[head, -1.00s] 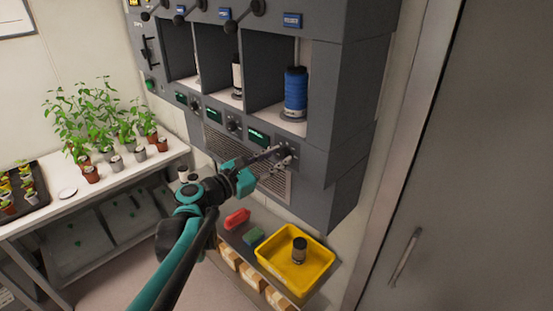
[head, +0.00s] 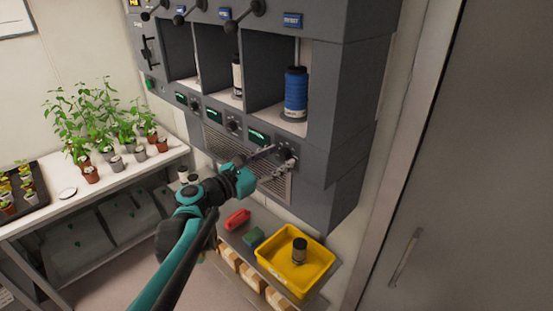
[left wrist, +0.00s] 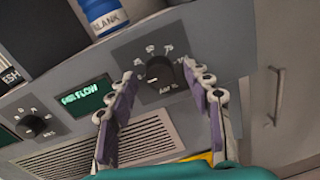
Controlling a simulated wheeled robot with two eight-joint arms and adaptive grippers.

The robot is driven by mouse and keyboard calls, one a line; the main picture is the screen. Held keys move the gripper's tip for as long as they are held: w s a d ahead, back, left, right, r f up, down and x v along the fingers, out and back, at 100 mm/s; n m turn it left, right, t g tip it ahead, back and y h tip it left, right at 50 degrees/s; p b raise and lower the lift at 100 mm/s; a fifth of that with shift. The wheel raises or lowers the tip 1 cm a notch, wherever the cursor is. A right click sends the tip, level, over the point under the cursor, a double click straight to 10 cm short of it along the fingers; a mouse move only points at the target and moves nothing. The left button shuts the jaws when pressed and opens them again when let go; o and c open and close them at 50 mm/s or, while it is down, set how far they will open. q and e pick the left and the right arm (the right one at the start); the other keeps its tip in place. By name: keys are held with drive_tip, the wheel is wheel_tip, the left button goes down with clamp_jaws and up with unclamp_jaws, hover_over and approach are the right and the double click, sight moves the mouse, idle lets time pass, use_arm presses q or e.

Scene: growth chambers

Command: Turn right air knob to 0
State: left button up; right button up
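The right air knob (left wrist: 162,74) is a dark round knob on the grey panel, below the bay with the blue bottle. Numbers are printed around it, and a light pointer mark shows on its left side; the exact reading is too small to tell. My left gripper (left wrist: 158,78) is open, with one finger on each side of the knob in the left wrist view. I cannot tell whether the fingers touch it. In the head view my left gripper (head: 277,158) reaches the panel at the knob and partly hides it. My right gripper is not in view.
A green-lit display (left wrist: 87,99) is left of the knob, with another knob (left wrist: 36,125) further left. A vent grille (left wrist: 120,138) lies below. The blue bottle (head: 296,92) stands in the bay above. A yellow tray (head: 318,262) sits on the low shelf beneath.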

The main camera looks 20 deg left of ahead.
use_arm(q)
drive_tip(key=shift+s, duration=0.1)
drive_tip(key=v, duration=1.1)
drive_tip(key=shift+s+a, duration=0.2)
drive_tip(key=shift+s, duration=0.15)
drive_tip(key=s+d+f+m+g+y+b, duration=0.15)
drive_tip(key=d+f+m+b, duration=0.25)
drive_tip(key=f, duration=0.4)
drive_tip(key=s+d+f+m+g+b, duration=0.25)
drive_tip(key=d+f+m, duration=0.2)
drive_tip(key=f, duration=0.35)
drive_tip(key=s+d+f+m+g+y+b, duration=0.1)
drive_tip(key=d+f+m+g+b, duration=0.3)
drive_tip(key=f, duration=0.5)
drive_tip(key=s+f+m+y+b, duration=0.2)
drive_tip(key=s+f+m+b, duration=0.1)
drive_tip(key=f+m, duration=0.4)
drive_tip(key=s+a+f+m+g+y+b, duration=0.1)
drive_tip(key=s+f+m+y+b, duration=0.2)
drive_tip(key=f+m, duration=0.4)
drive_tip(key=shift+s+a+f+m+b, duration=0.2)
drive_tip(key=shift+s+f+m+b, duration=0.25)
drive_tip(key=shift+m+b, duration=0.75)
